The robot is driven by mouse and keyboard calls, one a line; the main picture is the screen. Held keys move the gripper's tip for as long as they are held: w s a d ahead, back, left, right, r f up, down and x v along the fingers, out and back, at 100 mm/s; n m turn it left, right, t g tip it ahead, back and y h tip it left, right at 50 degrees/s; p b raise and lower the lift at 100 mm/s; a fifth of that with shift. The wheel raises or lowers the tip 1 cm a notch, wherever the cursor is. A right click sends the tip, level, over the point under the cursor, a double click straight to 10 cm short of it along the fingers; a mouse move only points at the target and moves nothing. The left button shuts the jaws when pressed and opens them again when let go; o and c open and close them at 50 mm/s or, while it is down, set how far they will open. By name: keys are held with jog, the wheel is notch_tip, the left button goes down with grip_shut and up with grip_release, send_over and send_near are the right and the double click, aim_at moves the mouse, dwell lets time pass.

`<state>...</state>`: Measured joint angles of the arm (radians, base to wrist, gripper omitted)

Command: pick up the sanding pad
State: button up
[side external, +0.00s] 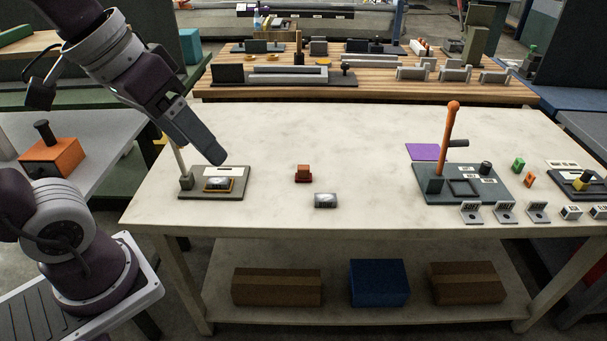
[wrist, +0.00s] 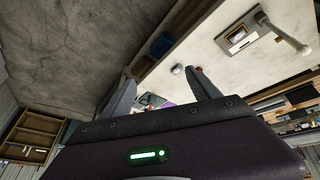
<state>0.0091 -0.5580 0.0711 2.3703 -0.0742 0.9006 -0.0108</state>
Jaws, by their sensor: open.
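A small red-brown block with a raised top (side external: 303,174), which looks like the sanding pad, sits on the pale worktable (side external: 370,140) near its middle. In the wrist view it shows as a small red spot (wrist: 199,71). A small silver-grey block (side external: 325,201) lies in front of it to the right, also visible in the wrist view (wrist: 177,69). My gripper (side external: 216,156) hangs above the left part of the table, up and left of the red-brown block and apart from it. In the wrist view its fingers (wrist: 160,74) stand apart with nothing between them.
A fixture plate (side external: 188,193) with a post and an orange-framed piece stands at the table's left, near my gripper. On the right are a dark base (side external: 445,197) with a tall orange lever (side external: 449,130), a purple sheet (side external: 422,151) and several small labelled brackets. The table's middle is mostly clear.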

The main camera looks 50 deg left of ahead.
jog(key=w+a+n+g+h, duration=0.1)
jog(key=w+a+n, duration=0.15)
jog(key=w, duration=0.95)
jog(key=n+g+y, duration=0.3)
jog(key=n, duration=0.2)
send_over(304, 167)
jog(key=f, duration=2.7)
jog(key=shift+s+d+f, duration=0.15)
jog(key=shift+s+d, duration=0.1)
jog(key=shift+s, duration=0.15)
jog(key=f, duration=0.7)
jog(key=shift+w+a, duration=0.3)
jog(key=shift+w, duration=0.1)
jog(key=c, duration=1.4)
notch_tip(304, 167, up, 10)
jog(key=shift+c, duration=0.2)
